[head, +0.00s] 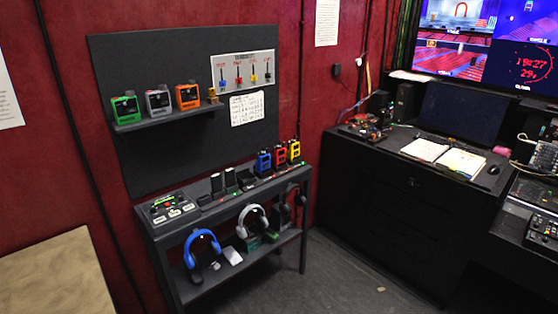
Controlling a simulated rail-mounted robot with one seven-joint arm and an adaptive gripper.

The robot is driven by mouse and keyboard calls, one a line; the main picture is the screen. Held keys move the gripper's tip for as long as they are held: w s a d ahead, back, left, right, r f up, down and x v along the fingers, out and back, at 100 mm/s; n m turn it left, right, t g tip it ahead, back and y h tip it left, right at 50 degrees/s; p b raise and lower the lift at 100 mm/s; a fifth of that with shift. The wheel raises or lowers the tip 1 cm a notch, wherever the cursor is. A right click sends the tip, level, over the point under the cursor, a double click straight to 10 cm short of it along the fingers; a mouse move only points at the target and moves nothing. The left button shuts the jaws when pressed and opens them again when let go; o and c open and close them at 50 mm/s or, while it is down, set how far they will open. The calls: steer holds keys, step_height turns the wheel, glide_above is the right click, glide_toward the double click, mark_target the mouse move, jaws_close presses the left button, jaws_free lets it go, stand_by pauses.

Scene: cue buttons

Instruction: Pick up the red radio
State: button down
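The red radio (280,155) stands upright near the right end of the black table's top (208,214). It is between a blue radio (263,162) on its left and a yellow radio (294,150) on its right. All three appear to sit in dark holders, and the lower part of the red one is hard to make out. My gripper is not in view.
Dark upright holders (231,179) stand left of the radios, with a button box (168,208) at the table's left end. Blue headphones (202,248) and white headphones (252,220) are on the lower shelf. A black desk (395,225) stands right. The floor (335,280) between is mostly clear.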

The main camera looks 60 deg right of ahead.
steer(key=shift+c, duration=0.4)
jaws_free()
